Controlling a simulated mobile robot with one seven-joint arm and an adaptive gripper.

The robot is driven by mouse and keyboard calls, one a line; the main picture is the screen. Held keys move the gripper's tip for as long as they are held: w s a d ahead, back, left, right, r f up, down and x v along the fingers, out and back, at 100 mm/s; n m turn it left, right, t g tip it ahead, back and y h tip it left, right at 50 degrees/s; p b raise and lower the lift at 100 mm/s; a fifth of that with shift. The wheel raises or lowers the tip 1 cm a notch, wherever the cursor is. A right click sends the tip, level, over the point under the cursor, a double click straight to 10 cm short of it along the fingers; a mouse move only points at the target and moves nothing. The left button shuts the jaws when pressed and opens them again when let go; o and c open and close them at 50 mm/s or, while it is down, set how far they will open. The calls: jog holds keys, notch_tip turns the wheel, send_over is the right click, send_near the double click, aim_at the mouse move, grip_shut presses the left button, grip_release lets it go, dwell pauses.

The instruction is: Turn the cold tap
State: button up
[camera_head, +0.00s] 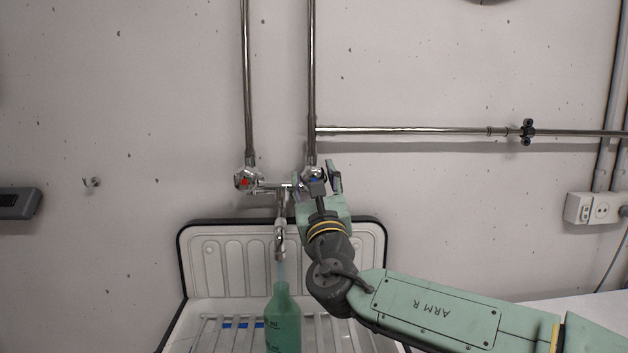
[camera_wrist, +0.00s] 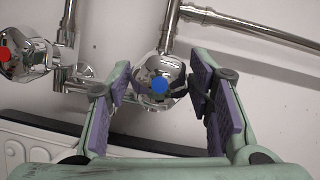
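The cold tap (camera_wrist: 159,86) is a chrome knob with a blue dot, and it sits between my gripper's two purple-padded fingers in the wrist view. My gripper (camera_wrist: 168,98) is open around the knob. The left finger is close to the knob's left side, and I cannot tell whether the right finger touches it. In the head view my gripper (camera_head: 320,180) is at the right-hand tap and hides most of it. The hot tap (camera_head: 246,179) has a red dot and stands to the left. The spout (camera_head: 281,240) hangs between the taps with a thin stream below it.
A green bottle (camera_head: 283,318) stands under the spout in the sink (camera_head: 340,228). Chrome pipes (camera_head: 311,80) rise from the taps, and one pipe (camera_head: 420,130) runs right along the wall. A socket (camera_head: 592,208) is at the far right. The wall between pipe and sink is mostly clear.

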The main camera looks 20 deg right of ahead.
jog(key=c, duration=0.7)
jog(key=shift+a+f+m+h+b, duration=0.1)
jog(key=shift+f+m+h+b, duration=0.25)
jog(key=shift+m+h+b, duration=0.85)
jog(key=shift+m+b, duration=0.45)
jog(key=shift+m, duration=0.35)
jog(key=m+h, duration=0.1)
jog(key=m, duration=0.1)
jog(key=m+g+b, duration=0.1)
jog(key=m, duration=0.1)
jog(key=shift+r+h, duration=0.3)
jog(key=shift+h, duration=0.1)
jog(key=o, duration=1.1)
